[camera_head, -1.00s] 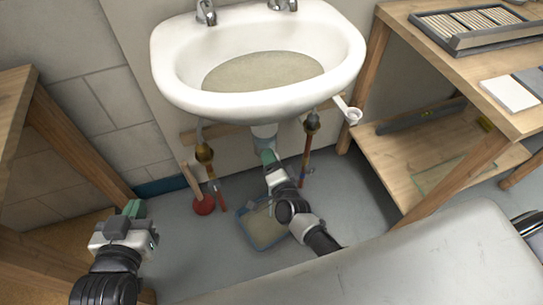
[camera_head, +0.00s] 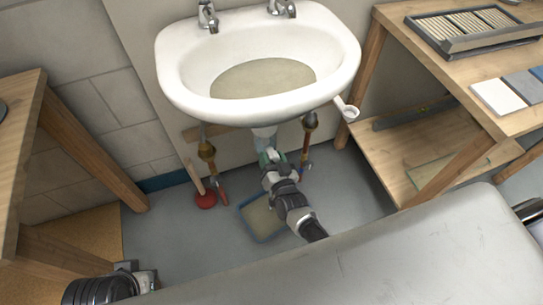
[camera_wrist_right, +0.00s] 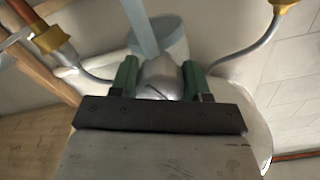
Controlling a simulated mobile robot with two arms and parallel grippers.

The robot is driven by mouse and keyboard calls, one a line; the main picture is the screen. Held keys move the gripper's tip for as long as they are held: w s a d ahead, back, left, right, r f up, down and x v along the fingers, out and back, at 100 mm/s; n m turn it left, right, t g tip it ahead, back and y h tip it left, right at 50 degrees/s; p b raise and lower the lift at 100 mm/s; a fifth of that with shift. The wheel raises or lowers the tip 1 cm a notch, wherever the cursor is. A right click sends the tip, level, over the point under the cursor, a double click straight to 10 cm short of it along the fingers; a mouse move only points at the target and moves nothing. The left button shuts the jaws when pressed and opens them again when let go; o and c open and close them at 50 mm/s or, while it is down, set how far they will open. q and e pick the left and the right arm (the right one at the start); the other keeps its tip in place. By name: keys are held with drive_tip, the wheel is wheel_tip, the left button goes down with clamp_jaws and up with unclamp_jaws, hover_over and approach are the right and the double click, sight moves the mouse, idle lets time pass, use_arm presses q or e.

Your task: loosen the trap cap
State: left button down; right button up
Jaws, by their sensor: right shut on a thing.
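The trap (camera_head: 264,139) hangs under the white sink (camera_head: 335,72), pale blue-grey in the head view. In the right wrist view the trap body (camera_wrist_right: 172,38) is a pale blue-grey cylinder, with the rounded grey trap cap (camera_wrist_right: 160,80) at its near end. My right gripper (camera_head: 270,158) is under the sink. Its green fingers (camera_wrist_right: 160,84) lie on both sides of the cap, shut on it. In the head view the gripper hides the cap. My left gripper (camera_head: 143,277) is low at the left edge of the robot's front; its fingers are not clear.
Supply pipes with brass valves (camera_head: 207,150) flank the trap. A red plunger (camera_head: 206,199) and a blue-rimmed tray (camera_head: 262,219) are on the floor below. Wooden benches stand left and right (camera_head: 368,80). Grey floor around the tray is open.

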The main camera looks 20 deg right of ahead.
use_arm(q)
drive_tip(key=shift+r, duration=0.15)
use_arm(e)
drive_tip(key=shift+n, duration=0.5)
drive_tip(key=o, duration=0.9)
drive_tip(key=s+p, duration=0.2)
drive_tip(key=s, duration=0.4)
drive_tip(key=shift+s+d, duration=0.1)
drive_tip(key=shift+s, duration=0.25)
use_arm(q)
drive_tip(key=shift+w+p+x, duration=0.25)
drive_tip(key=shift+p+x, duration=0.05)
drive_tip(key=shift+x, duration=0.9)
use_arm(e)
approach(273, 163)
drive_tip(key=shift+w, duration=0.25)
use_arm(q)
drive_tip(key=shift+d+r, duration=0.1)
